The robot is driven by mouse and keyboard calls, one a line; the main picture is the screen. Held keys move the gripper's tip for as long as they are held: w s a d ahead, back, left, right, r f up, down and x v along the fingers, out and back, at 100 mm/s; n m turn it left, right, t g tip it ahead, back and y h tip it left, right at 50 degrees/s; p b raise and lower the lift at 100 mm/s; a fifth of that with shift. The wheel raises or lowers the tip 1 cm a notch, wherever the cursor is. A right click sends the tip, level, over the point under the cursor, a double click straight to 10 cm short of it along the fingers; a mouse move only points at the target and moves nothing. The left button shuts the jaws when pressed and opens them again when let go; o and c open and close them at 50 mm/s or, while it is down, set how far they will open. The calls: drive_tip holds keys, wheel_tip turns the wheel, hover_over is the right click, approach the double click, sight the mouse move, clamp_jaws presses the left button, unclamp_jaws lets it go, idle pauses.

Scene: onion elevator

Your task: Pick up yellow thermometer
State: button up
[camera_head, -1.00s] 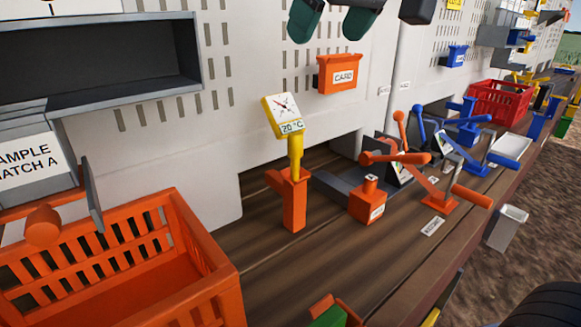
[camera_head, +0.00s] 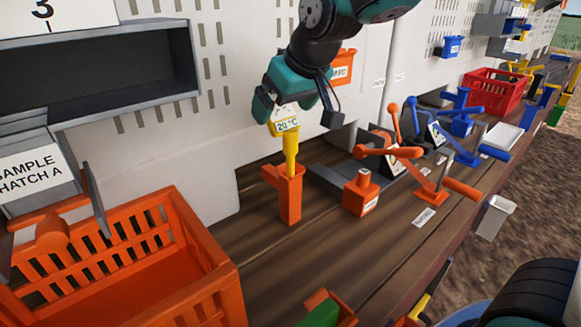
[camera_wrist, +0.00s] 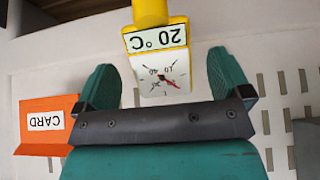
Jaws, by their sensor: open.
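The yellow thermometer (camera_head: 290,150) stands upright in an orange holder (camera_head: 289,196) on the wooden bench. Its square dial head reads 20 °C and is partly hidden behind my gripper in the head view. My gripper (camera_head: 290,100) is at the head of the thermometer, coming from above. In the wrist view my gripper (camera_wrist: 165,85) is open, with one teal finger on each side of the white dial face. The thermometer (camera_wrist: 158,55) appears upside down there, between the fingers, with a visible gap on both sides.
A large orange crate (camera_head: 215,280) stands at the front left below a grey hatch (camera_head: 100,75). An orange card box (camera_head: 345,62) hangs on the perforated wall right behind my arm. Orange levers (camera_head: 395,152) and a small orange block (camera_head: 360,196) stand to the right on the bench.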

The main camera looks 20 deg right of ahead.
drive_tip(key=shift+x, duration=1)
drive_tip(key=shift+c, duration=0.3)
drive_tip(key=c, duration=1.3)
drive_tip(key=shift+r, duration=0.1)
drive_tip(key=shift+r, duration=0.1)
drive_tip(key=shift+c, duration=0.2)
